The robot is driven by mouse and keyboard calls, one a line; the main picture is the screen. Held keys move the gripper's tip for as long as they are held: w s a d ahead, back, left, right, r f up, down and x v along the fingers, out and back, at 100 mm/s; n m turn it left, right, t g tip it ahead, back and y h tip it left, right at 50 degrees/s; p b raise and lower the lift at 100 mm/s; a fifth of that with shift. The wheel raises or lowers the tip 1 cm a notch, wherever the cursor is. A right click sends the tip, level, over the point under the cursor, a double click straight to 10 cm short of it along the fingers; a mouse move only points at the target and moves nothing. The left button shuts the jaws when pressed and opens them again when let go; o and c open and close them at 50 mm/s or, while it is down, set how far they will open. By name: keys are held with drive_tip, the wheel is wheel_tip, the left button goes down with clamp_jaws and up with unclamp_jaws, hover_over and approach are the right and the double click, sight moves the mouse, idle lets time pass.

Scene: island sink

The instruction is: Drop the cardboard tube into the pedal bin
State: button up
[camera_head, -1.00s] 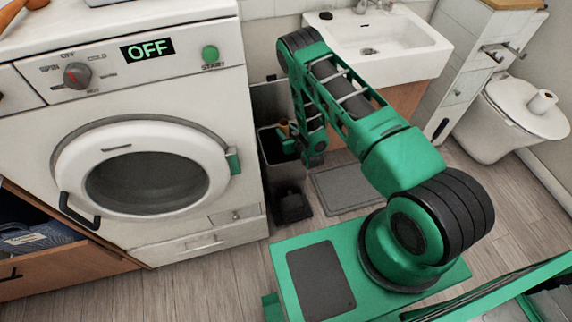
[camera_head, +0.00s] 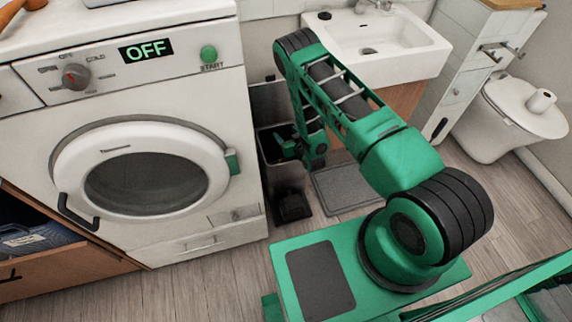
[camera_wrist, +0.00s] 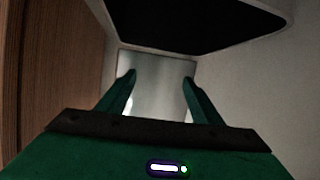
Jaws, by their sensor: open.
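The pedal bin (camera_head: 283,177) stands in the gap between the washing machine and the sink cabinet. Its lid (camera_head: 266,102) is raised at the back, and its black pedal (camera_head: 293,208) is at the front. My gripper (camera_head: 286,143) is over the bin's mouth. In the wrist view my gripper (camera_wrist: 159,76) is open, with its fingers apart and nothing between them. A grey metallic panel (camera_wrist: 157,88), apparently the lid, shows beyond the fingers. The dark bin mouth (camera_wrist: 200,22) is at the top. The cardboard tube is not visible in either current view.
The washing machine (camera_head: 150,120) closely borders the bin on the left. The sink (camera_head: 385,48) and its wooden cabinet (camera_head: 405,102) are on the right. A grey mat (camera_head: 345,187) lies on the floor by the bin. An open wooden drawer (camera_head: 70,268) juts out at lower left.

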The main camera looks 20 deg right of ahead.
drive_tip(key=v, duration=0.9)
drive_tip(key=shift+s+f, duration=0.1)
